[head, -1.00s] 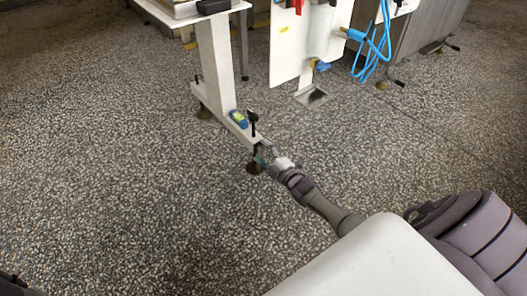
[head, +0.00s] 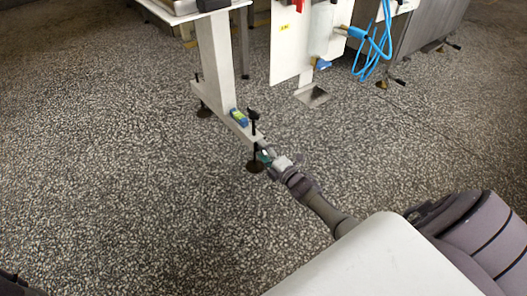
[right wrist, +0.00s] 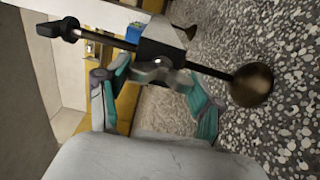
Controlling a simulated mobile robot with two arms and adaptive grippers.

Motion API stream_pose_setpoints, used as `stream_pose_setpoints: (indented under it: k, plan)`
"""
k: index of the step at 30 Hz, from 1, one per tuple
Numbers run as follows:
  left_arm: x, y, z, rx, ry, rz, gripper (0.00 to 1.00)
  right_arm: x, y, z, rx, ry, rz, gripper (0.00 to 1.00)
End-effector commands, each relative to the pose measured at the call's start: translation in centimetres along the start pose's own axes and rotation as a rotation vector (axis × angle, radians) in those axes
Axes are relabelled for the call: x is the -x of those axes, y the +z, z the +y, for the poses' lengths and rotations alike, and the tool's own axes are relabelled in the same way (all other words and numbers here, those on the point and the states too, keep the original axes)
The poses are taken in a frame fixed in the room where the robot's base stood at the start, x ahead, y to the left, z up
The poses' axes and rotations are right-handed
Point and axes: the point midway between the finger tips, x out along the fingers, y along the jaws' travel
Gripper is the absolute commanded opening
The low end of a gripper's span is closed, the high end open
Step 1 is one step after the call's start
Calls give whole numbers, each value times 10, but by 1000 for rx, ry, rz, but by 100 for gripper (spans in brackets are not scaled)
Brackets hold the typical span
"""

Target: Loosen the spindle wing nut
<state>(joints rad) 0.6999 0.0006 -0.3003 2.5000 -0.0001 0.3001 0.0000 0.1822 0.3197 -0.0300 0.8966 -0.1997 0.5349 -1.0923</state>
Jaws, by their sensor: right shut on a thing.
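The grey wing nut (right wrist: 158,72) sits on the dark spindle (right wrist: 218,74) beside the pale leg-end block (right wrist: 163,34) in the right wrist view. The spindle has a black handle (right wrist: 68,30) at one end and a round brown foot (right wrist: 251,85) at the other. My right gripper (right wrist: 157,77) has its teal-padded fingers on both sides of the wing nut and is shut on it. In the head view, my right gripper (head: 270,157) is at the beam's near end and hides the nut. The handle (head: 253,115) stands above the beam there.
A blue-and-green item (head: 238,116) lies on the white beam (head: 225,104) close to the handle. A white panel (head: 290,45) with a blue hose (head: 373,60) stands behind. The speckled floor (head: 120,180) around the beam end is clear.

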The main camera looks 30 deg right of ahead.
Motion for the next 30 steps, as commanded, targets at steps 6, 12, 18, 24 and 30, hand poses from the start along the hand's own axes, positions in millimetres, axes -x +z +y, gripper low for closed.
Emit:
stream_pose_setpoints:
  k: [6, 12, 18, 24, 30]
  plan:
    - [0, 0, 0, 0, 0, 0, 54, 0, -2, -1, 2, -2, 3, 31]
    - [0, 0, 0, 0, 0, 0, 54, 0, -1, -1, 1, -2, 2, 92]
    - [0, 0, 0, 0, 0, 0, 54, 0, -1, -1, 0, -1, 1, 92]
    - [0, 1, -1, 0, -4, -2, 54, 7, 0, -2, 0, -2, 1, 92]
    - [0, 0, 0, 0, -2, -1, 54, 42, -1, -2, 0, -4, 2, 92]
